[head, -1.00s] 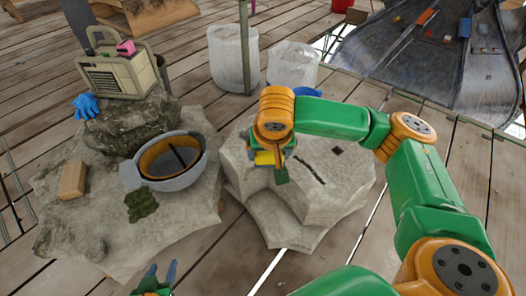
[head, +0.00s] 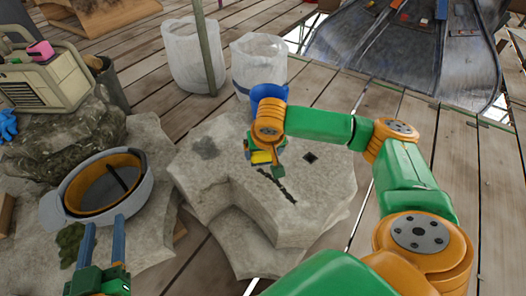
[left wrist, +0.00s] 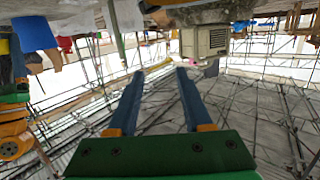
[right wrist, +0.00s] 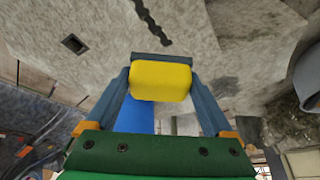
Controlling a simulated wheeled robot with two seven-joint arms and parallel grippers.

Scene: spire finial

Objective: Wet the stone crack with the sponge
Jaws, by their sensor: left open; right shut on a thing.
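The pale stone block (head: 215,185) carries a dark jagged crack (head: 283,188) on its top face. My right gripper (head: 262,160) is shut on the yellow sponge (head: 261,156) by the crack's upper end. In the right wrist view the sponge (right wrist: 160,80) sits between the fingertips, and the crack (right wrist: 152,22) lies just beyond it. I cannot tell whether the sponge touches the stone. My left gripper (head: 103,232) is open and empty at the lower left, and its two spread fingers show in the left wrist view (left wrist: 155,95).
A grey basin with an orange inside (head: 140,205) stands on rock at the left, beside green moss (head: 70,243). A square hole (head: 311,158) and a darker patch (head: 205,148) mark the block's top.

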